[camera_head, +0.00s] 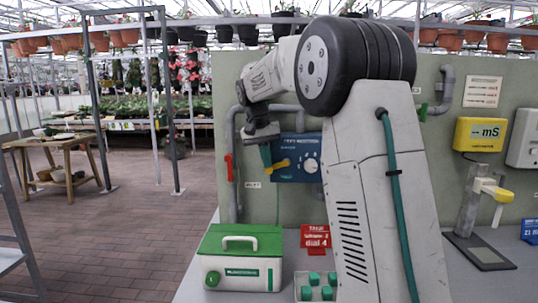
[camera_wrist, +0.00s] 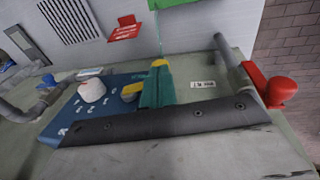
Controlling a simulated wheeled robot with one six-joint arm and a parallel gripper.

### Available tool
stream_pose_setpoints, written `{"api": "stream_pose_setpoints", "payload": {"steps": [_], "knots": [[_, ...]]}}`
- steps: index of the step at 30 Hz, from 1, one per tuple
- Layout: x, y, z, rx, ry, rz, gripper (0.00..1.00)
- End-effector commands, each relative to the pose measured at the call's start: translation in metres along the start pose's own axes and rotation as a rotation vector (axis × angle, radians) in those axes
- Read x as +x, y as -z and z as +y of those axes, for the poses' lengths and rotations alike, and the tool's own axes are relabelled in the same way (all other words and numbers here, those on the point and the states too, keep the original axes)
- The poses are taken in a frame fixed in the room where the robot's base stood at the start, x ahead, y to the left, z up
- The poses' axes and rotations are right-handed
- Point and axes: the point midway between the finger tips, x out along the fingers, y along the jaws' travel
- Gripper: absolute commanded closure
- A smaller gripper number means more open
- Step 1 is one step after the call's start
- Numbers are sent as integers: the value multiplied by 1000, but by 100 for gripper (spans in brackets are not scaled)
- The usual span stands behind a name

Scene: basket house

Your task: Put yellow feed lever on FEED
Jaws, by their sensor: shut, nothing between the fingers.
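A yellow lever (camera_head: 277,165) sticks out from the left part of a blue panel (camera_head: 312,145) with a white dial (camera_head: 311,166). Small white print on the panel is not legible. In the wrist view, part of the yellow lever (camera_wrist: 132,90) shows beside the white knob (camera_wrist: 92,90). My gripper (camera_head: 265,158) is at the lever's left end, its teal fingers (camera_wrist: 157,88) shut and empty. They hide part of the lever, and I cannot tell if they touch it. I cannot read which mark the lever points at.
A red-handled valve (camera_head: 229,167) stands left of the panel and shows large in the wrist view (camera_wrist: 270,86). Another yellow lever (camera_head: 497,192) stands at right.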

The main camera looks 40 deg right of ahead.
Motion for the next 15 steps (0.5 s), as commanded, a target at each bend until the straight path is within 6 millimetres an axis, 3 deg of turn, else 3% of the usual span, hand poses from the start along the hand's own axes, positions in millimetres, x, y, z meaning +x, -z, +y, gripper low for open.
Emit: {"api": "stream_pose_setpoints", "payload": {"steps": [9,15], "knots": [[17,-1,-9,-21,-264,-2,100],[24,-2,-8,-23,-340,-1,100]]}}
